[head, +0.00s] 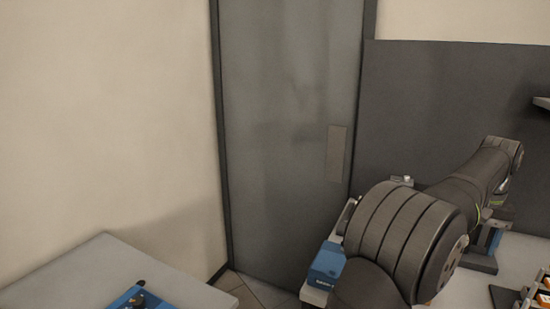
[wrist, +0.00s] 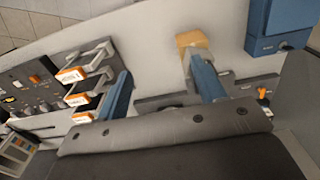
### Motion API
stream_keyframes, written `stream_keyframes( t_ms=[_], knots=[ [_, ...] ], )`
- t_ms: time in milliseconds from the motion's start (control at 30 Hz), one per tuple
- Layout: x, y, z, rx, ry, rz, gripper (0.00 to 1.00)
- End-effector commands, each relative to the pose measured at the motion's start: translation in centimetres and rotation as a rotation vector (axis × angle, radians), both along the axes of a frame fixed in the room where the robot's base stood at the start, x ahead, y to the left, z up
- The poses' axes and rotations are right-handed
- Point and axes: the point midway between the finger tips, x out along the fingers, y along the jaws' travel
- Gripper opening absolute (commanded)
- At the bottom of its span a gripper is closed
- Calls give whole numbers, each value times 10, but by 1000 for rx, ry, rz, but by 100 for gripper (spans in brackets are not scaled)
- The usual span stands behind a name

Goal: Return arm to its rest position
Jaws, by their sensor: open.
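My gripper (wrist: 158,62) shows in the wrist view as two blue fingers spread well apart, reaching out from a dark grey palm. It is open, and I see nothing held between the fingers. A tan block-like piece (wrist: 193,42) shows at the tip of the right finger; I cannot tell whether it is part of the finger or lies beyond it. In the head view my dark arm fills the lower right and reaches back toward the right. The gripper itself cannot be made out there.
In the wrist view, orange-labelled brackets (wrist: 78,73) and a panel with knobs (wrist: 28,88) lie left of the fingers, and a blue box (wrist: 280,22) is at upper right. The head view shows a grey door (head: 285,130), a left table (head: 75,270) and a blue case (head: 326,264).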

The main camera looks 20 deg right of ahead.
Motion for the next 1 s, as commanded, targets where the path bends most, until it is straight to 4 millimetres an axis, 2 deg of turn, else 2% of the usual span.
stream_keyframes(
  t_ms=[100,133,300,1000],
  knots=[
    [-22,1,13,-2,-1,-3,63],
    [-17,2,12,0,0,5,63],
    [20,13,7,0,0,46,63],
    [146,72,-8,1,1,190,63]
  ],
)
